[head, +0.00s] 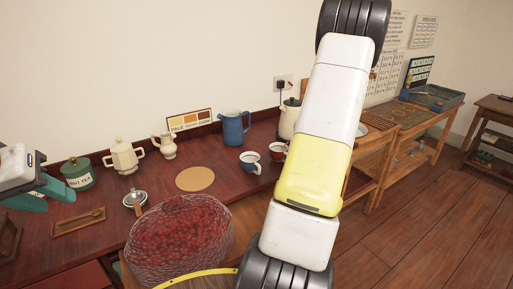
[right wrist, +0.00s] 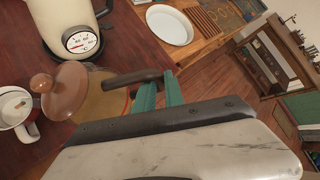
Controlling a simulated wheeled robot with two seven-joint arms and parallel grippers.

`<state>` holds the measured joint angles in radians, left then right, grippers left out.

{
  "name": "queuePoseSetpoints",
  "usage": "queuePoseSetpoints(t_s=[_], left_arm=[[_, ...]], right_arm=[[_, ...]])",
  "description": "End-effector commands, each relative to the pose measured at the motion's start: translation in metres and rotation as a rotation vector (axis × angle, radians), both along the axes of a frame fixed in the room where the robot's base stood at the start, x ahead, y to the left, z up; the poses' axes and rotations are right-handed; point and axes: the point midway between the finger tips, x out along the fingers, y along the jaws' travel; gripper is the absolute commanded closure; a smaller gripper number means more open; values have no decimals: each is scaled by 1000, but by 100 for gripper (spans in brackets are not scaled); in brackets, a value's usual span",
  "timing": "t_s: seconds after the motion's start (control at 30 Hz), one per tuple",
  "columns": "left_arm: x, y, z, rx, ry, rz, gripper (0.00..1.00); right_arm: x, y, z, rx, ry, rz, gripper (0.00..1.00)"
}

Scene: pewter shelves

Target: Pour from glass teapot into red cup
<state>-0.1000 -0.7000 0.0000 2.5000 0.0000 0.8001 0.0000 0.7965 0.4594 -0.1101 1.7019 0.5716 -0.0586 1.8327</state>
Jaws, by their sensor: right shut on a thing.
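In the right wrist view, my right gripper (right wrist: 158,90) is shut on the dark handle of the glass teapot (right wrist: 103,97). The teapot has a brown knobbed lid and amber contents; my gripper hides its lower part. A white-lined cup (right wrist: 16,112) is left of the lid; I cannot tell which cup it is. My left gripper (head: 42,192) is open and empty at the head view's left edge.
A cream kettle with a dial (right wrist: 70,25) stands behind the teapot. A round dark-red thing (head: 180,240) is in front.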

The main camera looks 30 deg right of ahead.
Motion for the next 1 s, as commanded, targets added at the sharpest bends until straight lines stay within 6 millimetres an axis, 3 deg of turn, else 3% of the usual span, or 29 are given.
queuePoseSetpoints(t_s=[1.0], left_arm=[[0, 0, 0, 0, 0, 0, 65]], right_arm=[[4, 7, 11, -43, 14, -2, 100]])
